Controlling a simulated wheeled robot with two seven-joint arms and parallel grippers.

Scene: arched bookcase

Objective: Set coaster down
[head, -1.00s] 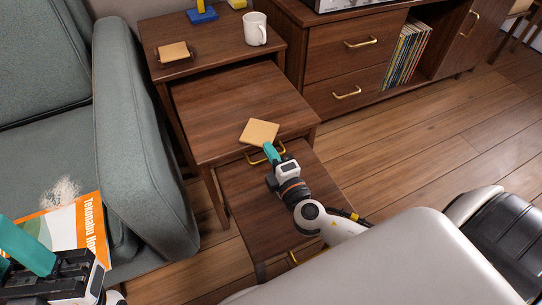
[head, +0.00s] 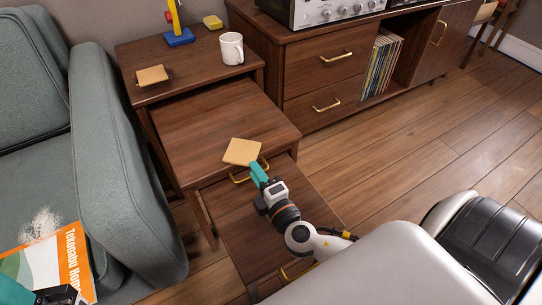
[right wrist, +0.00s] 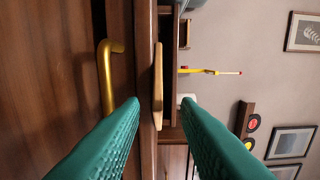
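A square tan coaster (head: 242,151) is at the front edge of the middle nesting table (head: 205,125). It looks flat on or just over the top; its contact is not clear. In the right wrist view the coaster (right wrist: 157,85) shows edge-on between my right fingertips, with a gap on both sides. My right gripper (head: 259,173) is open in front of that edge, and its teal fingers also show in the right wrist view (right wrist: 160,102). My left gripper (head: 14,292) is only partly in view at the bottom left corner.
A similar coaster in a dark holder (head: 152,76), a white mug (head: 231,48) and a blue-based object (head: 179,37) stand on the tallest table. The lowest table (head: 240,215) is under my right arm. A grey armchair (head: 120,170) stands left; a brass handle (head: 240,178) is near my gripper.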

